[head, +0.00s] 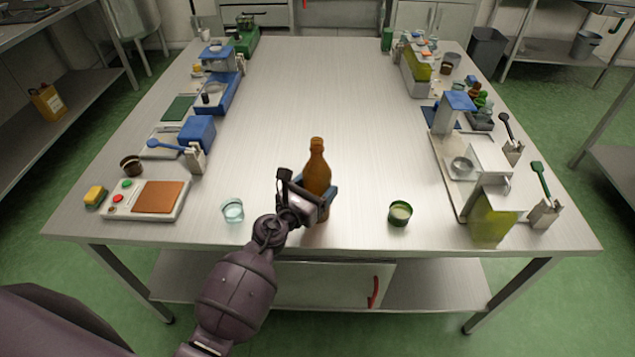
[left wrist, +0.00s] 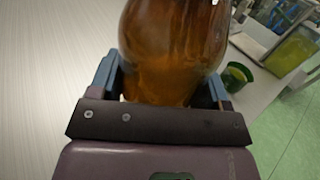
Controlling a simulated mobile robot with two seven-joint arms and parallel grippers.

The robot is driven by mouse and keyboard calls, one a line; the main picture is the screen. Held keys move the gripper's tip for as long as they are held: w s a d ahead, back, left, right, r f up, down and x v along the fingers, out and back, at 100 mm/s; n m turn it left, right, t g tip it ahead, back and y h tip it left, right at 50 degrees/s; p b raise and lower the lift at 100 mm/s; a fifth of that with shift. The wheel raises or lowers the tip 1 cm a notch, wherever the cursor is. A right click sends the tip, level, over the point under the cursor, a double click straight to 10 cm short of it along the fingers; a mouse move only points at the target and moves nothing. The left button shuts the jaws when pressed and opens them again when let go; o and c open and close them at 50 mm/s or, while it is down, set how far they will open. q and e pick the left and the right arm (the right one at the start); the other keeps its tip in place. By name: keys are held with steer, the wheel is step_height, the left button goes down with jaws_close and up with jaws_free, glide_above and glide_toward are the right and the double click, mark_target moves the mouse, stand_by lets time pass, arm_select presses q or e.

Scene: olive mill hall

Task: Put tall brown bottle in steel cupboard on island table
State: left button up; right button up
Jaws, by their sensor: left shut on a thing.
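The tall brown bottle (head: 317,168) is upright at the front middle of the island table (head: 318,95). My left gripper (head: 326,192) is shut around its body; I cannot tell whether its base touches the table. In the left wrist view the bottle (left wrist: 174,50) stands between the two blue fingers of the left gripper (left wrist: 163,92). The steel cupboard (head: 335,286) is under the table top, on the lower shelf, with a red handle at its right side. Its front looks closed. My right gripper is not in view.
A clear glass (head: 233,210) stands left of the bottle and a green cup (head: 400,213) stands right of it. A scale (head: 147,200) and several tools line the left edge. A dispenser (head: 495,212) and more items line the right edge. The table's middle is clear.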

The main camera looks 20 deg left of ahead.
arm_select(q)
steer(key=shift+r, duration=0.25)
steer(key=shift+f, duration=0.15)
steer(key=o, duration=1)
steer(key=shift+f, duration=0.15)
steer(key=o, duration=0.5)
